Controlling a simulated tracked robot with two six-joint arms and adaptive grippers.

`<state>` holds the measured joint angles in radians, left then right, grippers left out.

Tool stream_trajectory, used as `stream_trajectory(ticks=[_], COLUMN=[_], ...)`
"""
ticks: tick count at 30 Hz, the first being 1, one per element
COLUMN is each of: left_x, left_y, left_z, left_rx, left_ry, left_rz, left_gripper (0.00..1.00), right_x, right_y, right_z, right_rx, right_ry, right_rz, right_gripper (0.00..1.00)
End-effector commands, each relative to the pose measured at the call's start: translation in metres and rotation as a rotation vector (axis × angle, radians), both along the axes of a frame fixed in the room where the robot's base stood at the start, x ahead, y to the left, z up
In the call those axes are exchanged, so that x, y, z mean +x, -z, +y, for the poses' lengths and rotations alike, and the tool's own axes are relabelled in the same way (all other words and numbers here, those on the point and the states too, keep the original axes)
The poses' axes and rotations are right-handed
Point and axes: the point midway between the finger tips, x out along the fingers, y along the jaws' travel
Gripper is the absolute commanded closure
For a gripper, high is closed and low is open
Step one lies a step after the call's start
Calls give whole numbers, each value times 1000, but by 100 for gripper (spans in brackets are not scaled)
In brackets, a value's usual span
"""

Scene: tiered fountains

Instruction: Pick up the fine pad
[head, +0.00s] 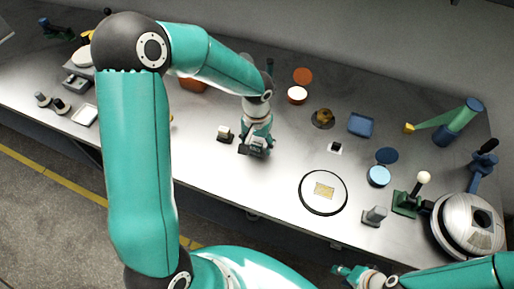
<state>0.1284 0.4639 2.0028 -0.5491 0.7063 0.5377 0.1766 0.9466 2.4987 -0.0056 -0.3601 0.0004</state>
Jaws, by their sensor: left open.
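No pad is labelled, so I cannot tell which piece is the fine pad. Candidates are a blue disc (386,155), a round piece with a light blue top (378,175), an orange disc (302,75) and a round piece with a white top and orange side (297,95). My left gripper (254,150) is open, pointing down over the middle of the bench, left of all of these. A small pale block with a dark base (224,133) stands just left of it. My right gripper (345,271) is low in the picture, off the bench's front edge; its jaws are too small to read.
A green-armed lamp-like stand (452,122) is at right. Bare metal lies before my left gripper.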

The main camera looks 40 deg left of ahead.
Motion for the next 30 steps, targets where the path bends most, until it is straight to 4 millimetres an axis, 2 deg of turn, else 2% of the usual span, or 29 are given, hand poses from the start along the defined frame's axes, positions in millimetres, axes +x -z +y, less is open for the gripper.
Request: stream_trajectory(ticks=[3, 15, 25, 30], left_x=[0, 0, 1, 2], left_y=[0, -1, -3, -14], left_z=[0, 0, 0, 0], left_rx=[0, 0, 1, 2], left_ry=[0, 0, 1, 1], left_rz=[0, -1, -3, -5], left_gripper=[35, 100, 100, 100], right_x=[0, 0, 0, 0], right_y=[0, 0, 0, 1], right_z=[0, 0, 0, 0], right_rx=[0, 0, 0, 0], right_ry=[0, 0, 0, 0], right_rz=[0, 0, 0, 0], right_gripper=[60, 60, 60, 60])
